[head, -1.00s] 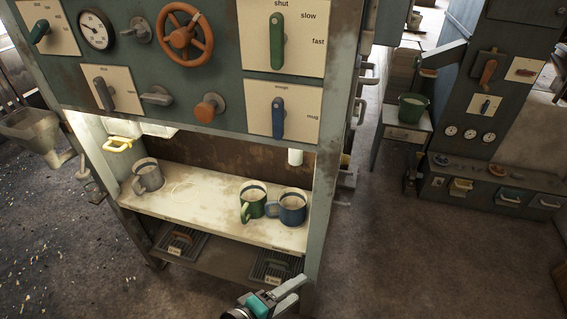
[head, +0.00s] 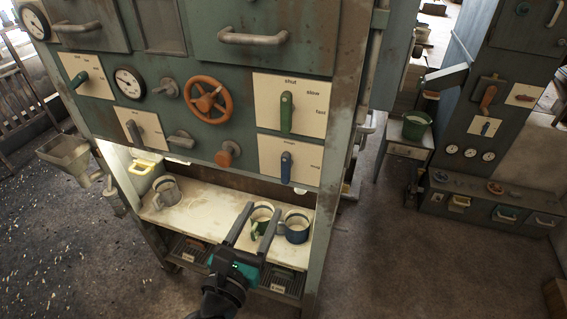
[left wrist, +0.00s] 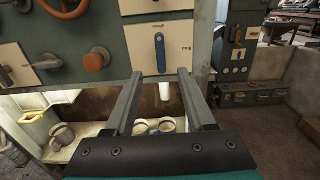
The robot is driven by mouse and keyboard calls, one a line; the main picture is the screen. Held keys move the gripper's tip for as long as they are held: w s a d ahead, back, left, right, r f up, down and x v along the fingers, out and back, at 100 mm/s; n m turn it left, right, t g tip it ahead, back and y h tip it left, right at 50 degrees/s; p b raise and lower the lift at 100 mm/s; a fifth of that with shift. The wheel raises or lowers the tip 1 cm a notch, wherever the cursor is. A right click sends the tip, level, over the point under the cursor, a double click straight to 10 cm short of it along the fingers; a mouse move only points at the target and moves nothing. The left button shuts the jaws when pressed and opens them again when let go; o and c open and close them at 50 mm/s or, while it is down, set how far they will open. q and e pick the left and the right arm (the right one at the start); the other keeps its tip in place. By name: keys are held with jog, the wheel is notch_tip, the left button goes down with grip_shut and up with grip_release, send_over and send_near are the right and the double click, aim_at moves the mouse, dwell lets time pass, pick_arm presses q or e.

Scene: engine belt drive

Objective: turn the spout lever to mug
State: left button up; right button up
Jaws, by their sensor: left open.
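The spout lever (head: 286,167) is a blue handle on a cream plate (head: 305,160) at the panel's lower right. It stands vertical, under a small label at the plate's top; a second label is at the plate's right edge. It also shows in the left wrist view (left wrist: 160,52), upright and ahead of the fingers. My left gripper (head: 261,212) is open and empty, below and in front of the lever, apart from it. In the left wrist view its two fingers (left wrist: 155,74) point toward the panel, below the lever plate. My right gripper is not in view.
A green lever (head: 286,112) sits above on its own plate. An orange knob (head: 228,153) and a handwheel (head: 207,101) are to the left. Below, a shelf (head: 205,212) holds a grey mug (head: 167,191), a green mug and a blue mug (head: 296,228), partly behind my fingers.

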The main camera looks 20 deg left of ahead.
aim_at(284, 167)
pick_arm(q)
jog(key=w+p, duration=0.2)
jog(key=w, duration=1)
jog(key=shift+w+d+p, duration=0.1)
jog(key=shift+d+p, duration=0.1)
jog(key=shift+p, duration=0.15)
jog(key=shift+w, duration=0.9)
grip_shut()
